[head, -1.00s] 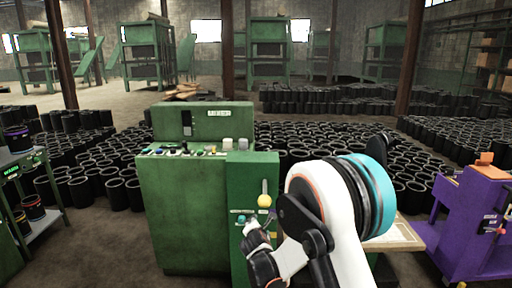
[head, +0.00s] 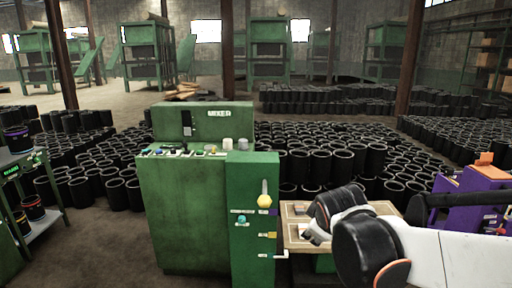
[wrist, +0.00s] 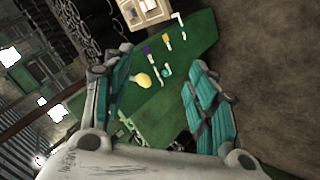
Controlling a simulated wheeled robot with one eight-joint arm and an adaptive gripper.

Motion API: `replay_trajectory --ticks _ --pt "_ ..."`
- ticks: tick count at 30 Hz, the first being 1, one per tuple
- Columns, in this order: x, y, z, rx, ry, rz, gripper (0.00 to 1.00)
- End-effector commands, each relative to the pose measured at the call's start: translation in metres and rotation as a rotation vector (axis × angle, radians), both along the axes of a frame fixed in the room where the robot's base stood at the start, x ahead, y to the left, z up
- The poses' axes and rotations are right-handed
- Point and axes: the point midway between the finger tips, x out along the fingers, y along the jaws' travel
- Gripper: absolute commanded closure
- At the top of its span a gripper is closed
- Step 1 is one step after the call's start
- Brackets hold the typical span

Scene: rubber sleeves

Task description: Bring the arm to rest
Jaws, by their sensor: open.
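My gripper (wrist: 152,70) is open and empty in the wrist view, its two teal-padded fingers spread wide apart. Between and beyond them shows the green mixer cabinet (wrist: 195,50) with its yellow knob (wrist: 140,80), apart from the fingers as far as I can tell. In the head view my arm reaches in from the right edge, folded low in front of the wooden-topped stand; I cannot make out the fingers there. The green mixer (head: 185,215) stands at the centre, with the yellow knob (head: 264,200) on its narrow side panel.
A wooden tray (head: 296,243) lies right of the mixer, partly behind my arm. A purple machine (head: 470,185) stands at the right. A shelf cart (head: 42,203) with buckets is at the left. Many black rubber sleeves (head: 320,165) cover the floor behind. Bare floor shows at front left.

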Motion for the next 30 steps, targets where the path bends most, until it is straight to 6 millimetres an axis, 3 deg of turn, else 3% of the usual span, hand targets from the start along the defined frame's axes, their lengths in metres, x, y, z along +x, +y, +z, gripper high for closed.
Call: replay_trajectory --ticks 1,8,18,24,30 --pt "-0.018 -0.006 0.003 0.045 0.008 -0.043 0.47" --pt "-0.092 -0.024 0.007 0.260 0.046 -0.250 0.47" --pt "-0.190 -0.035 -0.010 0.551 0.100 -0.543 0.47" --pt "-0.217 -0.035 -0.019 0.638 0.117 -0.636 0.47" --pt "-0.221 -0.035 -0.021 0.654 0.120 -0.654 0.47"
